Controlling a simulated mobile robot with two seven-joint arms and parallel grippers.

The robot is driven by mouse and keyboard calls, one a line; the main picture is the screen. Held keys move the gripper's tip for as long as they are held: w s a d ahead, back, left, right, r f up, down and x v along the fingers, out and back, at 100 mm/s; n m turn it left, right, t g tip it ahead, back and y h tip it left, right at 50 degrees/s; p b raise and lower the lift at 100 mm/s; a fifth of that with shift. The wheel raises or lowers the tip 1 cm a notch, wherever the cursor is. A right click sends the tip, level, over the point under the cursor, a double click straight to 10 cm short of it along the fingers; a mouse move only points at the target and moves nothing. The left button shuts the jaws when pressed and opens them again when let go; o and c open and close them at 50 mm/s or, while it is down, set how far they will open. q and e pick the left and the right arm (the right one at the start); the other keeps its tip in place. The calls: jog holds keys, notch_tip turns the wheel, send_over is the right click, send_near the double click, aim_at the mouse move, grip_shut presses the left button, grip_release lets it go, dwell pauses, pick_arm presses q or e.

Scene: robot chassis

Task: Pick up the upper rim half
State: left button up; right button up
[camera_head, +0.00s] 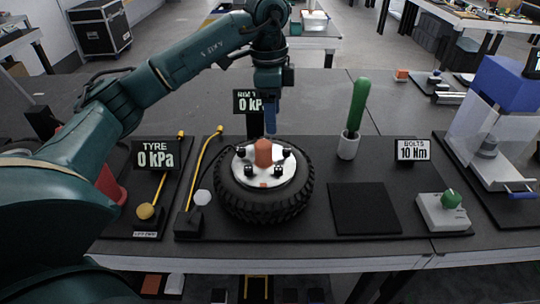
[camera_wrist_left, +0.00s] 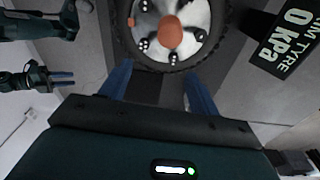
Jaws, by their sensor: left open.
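The white round rim half (camera_head: 242,169) lies in the centre of a black tyre (camera_head: 233,202), with an orange-red knob (camera_head: 263,152) in its middle and several black fittings around it. My left gripper (camera_head: 270,125) points down just behind the rim in the head view. In the left wrist view its two blue fingers (camera_wrist_left: 157,88) are spread apart with nothing between them. The rim half (camera_wrist_left: 195,16) is beyond the fingertips, with its top part cut off. Another green arm's gripper (camera_wrist_left: 62,78), apparently my right one, shows small at the left; its opening is unclear.
A tyre gauge sign (camera_head: 155,155) and yellow lever (camera_head: 206,160) stand left of the tyre. Right are a green-handled tool in a white cup (camera_head: 348,146), a bolts sign (camera_head: 412,150), a dark square pad (camera_head: 364,208) and a green-knobbed box (camera_head: 445,212). The pad is clear.

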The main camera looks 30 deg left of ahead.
aim_at(264, 144)
pick_arm(q)
jog(key=shift+w+a+n+y, duration=0.15)
jog(key=shift+a+n+y, duration=0.35)
jog(key=shift+a, duration=0.65)
notch_tip(264, 144, down, 7)
jog(key=shift+r, duration=0.15)
jog(key=f, duration=0.3)
jog(key=f+p, duration=0.1)
jog(key=f, duration=0.1)
jog(key=shift+s, duration=0.3)
grip_shut()
